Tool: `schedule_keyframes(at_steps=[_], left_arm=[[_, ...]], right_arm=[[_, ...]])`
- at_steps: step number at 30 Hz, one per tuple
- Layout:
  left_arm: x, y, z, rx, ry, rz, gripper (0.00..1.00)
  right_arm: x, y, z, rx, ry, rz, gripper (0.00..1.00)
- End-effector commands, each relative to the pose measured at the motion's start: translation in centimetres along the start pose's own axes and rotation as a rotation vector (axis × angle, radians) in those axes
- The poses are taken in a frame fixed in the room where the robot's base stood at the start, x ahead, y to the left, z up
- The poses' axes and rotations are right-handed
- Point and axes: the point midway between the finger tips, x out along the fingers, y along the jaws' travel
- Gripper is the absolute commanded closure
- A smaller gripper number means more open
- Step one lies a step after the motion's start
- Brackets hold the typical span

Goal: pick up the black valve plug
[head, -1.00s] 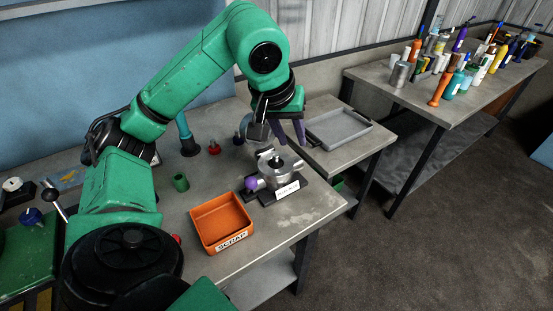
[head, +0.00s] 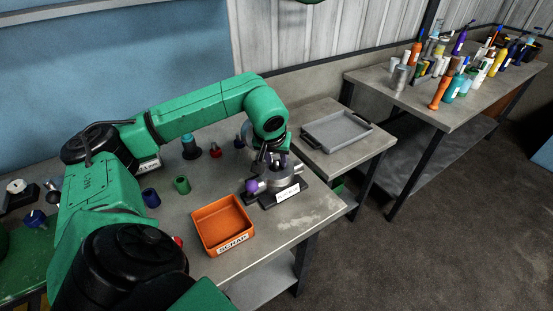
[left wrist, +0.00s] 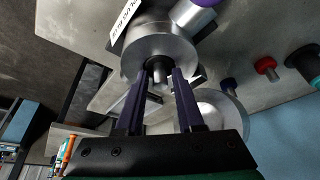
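The black valve plug (left wrist: 158,68) sits in the top centre of the round metal valve body (left wrist: 160,45). In the head view the valve body (head: 286,178) stands on a dark labelled base near the table's right edge, and my arm hides the plug. My left gripper (left wrist: 164,72) is open, its two purple fingers pointing at the valve body. The plug shows between the fingertips with gaps beside it; I cannot tell whether either finger touches it. In the head view this gripper (head: 277,160) is right over the valve body. My right gripper is not in view.
A purple knob (head: 252,185) sticks out at the valve's left. The orange SCRAP tray (head: 223,246) stands in front. A red-topped plug (head: 215,151) and green cup (head: 182,184) stand further left. An empty grey tray (head: 312,142) lies on the side table. Bottles crowd the right bench.

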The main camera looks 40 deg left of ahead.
Motion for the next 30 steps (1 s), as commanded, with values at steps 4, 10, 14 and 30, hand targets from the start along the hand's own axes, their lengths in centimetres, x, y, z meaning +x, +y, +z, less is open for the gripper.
schedule_keyframes(at_steps=[4,10,14,30], left_arm=[[0.0,0.0,0.0,0.0,0.0,0.0,0.79],[0.0,0.0,0.0,0.0,0.001,0.001,1.0],[-0.1,0.0,0.0,-0.001,0.001,0.001,1.0],[-10.7,0.2,-4.5,-0.003,0.008,0.011,1.0]], right_arm=[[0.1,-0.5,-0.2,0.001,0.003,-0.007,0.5],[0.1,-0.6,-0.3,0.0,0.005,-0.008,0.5],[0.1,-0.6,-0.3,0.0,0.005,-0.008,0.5],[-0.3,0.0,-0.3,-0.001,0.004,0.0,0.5]])
